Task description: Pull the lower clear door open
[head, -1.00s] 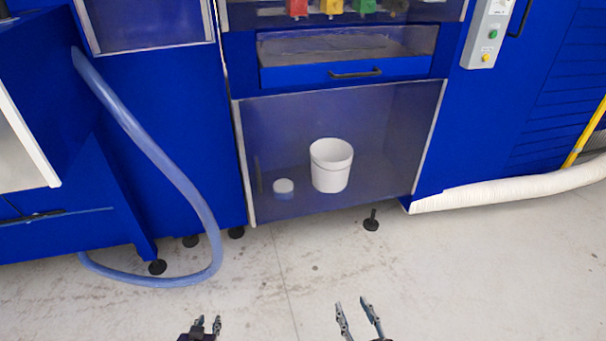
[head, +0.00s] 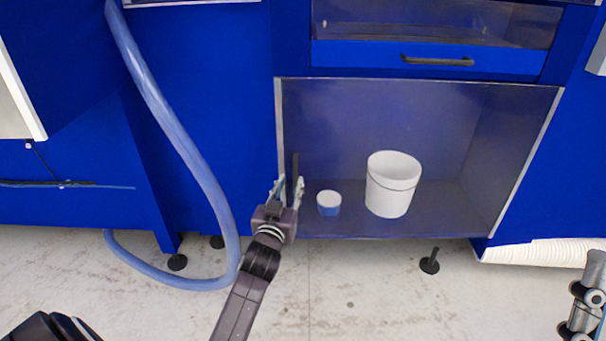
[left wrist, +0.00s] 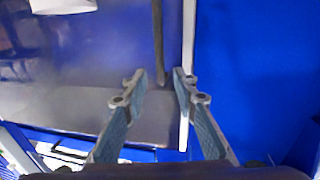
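The lower clear door (head: 440,120) is a transparent panel with pale edge strips on the blue machine, and it looks closed. Its dark upright handle (head: 295,168) is near the left edge; it also shows in the left wrist view (left wrist: 158,45). My left gripper (head: 288,188) is open at the handle's lower end. In the left wrist view its fingertips (left wrist: 159,78) are apart, with the handle's lower end in line between them; contact cannot be told. Part of my right gripper (head: 590,295) shows at the right edge; its opening is cut off.
Behind the door stand a white bucket (head: 392,185) and a small white and blue tub (head: 329,203). A blue drawer with a black handle (head: 437,61) is above. A blue hose (head: 180,150) hangs at left; a white hose (head: 530,253) lies at right. The floor in front is clear.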

